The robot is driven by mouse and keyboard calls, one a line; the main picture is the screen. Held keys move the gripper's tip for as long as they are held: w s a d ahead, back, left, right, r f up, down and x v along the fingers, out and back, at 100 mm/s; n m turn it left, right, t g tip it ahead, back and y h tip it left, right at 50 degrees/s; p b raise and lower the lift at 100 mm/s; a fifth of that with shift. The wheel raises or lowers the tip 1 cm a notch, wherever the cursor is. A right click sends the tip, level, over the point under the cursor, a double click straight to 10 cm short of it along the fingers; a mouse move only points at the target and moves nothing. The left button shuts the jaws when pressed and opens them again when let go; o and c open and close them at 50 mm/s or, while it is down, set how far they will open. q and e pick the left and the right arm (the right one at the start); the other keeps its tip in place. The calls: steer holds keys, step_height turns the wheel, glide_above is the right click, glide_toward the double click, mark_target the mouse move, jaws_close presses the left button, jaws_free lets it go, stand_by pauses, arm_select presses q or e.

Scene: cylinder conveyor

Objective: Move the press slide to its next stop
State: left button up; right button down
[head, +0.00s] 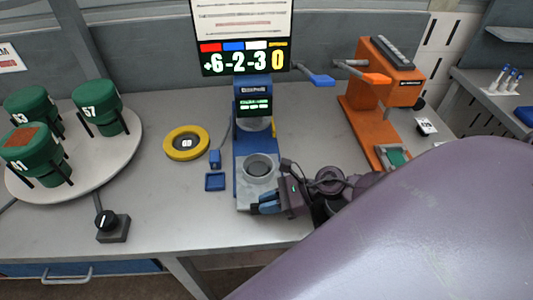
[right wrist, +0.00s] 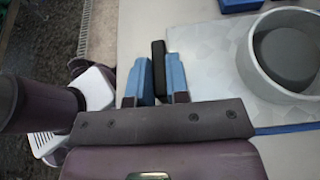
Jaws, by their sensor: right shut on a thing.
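The blue press (head: 254,92) stands at the middle of the table with a small lit screen. Its slide is a pale grey plate (head: 244,194) at the front end of the blue base, carrying a round cup (head: 259,167). In the right wrist view the slide plate (right wrist: 218,45) and cup (right wrist: 247,62) lie to the right. My right gripper (head: 262,204) is at the slide's front edge. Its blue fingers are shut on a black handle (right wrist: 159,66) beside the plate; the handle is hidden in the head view. My left gripper is not in view.
A yellow ring (head: 186,142) and a small blue tray (head: 215,181) lie left of the press. A round white turntable (head: 120,150) with green canisters and a black knob box (head: 112,226) are farther left. An orange machine (head: 366,115) stands at right.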

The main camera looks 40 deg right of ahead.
steer(key=shift+s+a, duration=0.35)
steer(key=shift+s, duration=0.2)
steer(key=shift+f, duration=0.1)
steer(key=shift+s, duration=0.1)
steer(key=c, duration=1.1)
jaws_free()
steer(key=shift+s+a, duration=0.1)
steer(key=b+v, duration=0.1)
steer(key=v, duration=0.9)
steer(key=shift+d+b, duration=0.35)
steer(key=shift+d, duration=0.05)
steer(key=shift+s, duration=0.1)
